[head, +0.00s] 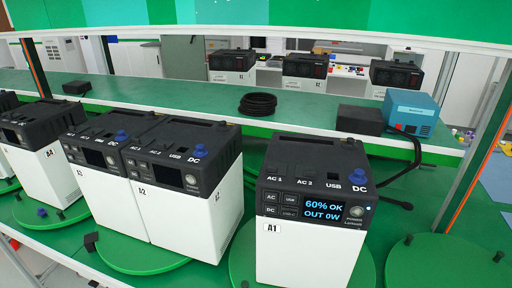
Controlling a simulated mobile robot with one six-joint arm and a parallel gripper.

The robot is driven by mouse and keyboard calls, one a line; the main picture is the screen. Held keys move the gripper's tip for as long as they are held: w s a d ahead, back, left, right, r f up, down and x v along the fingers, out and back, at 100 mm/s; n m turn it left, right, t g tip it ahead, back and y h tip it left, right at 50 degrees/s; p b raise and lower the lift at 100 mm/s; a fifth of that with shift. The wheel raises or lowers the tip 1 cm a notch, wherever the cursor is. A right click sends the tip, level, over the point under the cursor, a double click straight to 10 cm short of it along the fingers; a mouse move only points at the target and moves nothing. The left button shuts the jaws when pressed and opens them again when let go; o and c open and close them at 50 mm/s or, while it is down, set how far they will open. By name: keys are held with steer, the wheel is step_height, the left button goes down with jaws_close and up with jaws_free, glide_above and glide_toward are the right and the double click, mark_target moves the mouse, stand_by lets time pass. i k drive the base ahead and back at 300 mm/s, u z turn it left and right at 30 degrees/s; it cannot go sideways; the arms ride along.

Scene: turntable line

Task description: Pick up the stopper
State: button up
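Several small blue stoppers show in the head view. One blue stopper (358,177) sits at the DC port on top of the power station A1 (308,240), whose screen reads "60% OK, OUT 0W". Another blue stopper (200,151) sits at the DC port of the unit A2 (188,205), and another (121,136) on the unit A3 (108,195). A small dark-blue piece (41,212) lies on the left green turntable; I cannot tell if it is a stopper. My gripper is not in view.
The units stand on green turntables; the right turntable (440,265) is mostly bare. A blue box (410,112) with a black cable, a black box (360,119) and a coiled black cable (258,104) are on the green shelf behind. More units stand behind that shelf.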

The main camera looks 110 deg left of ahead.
mark_target(42, 212)
steer(key=u, duration=1.25)
steer(key=k, duration=0.1)
steer(key=u, duration=3.1)
steer(key=k, duration=0.6)
steer(key=u, duration=0.6)
steer(key=i, duration=0.85)
steer(key=u, duration=0.15)
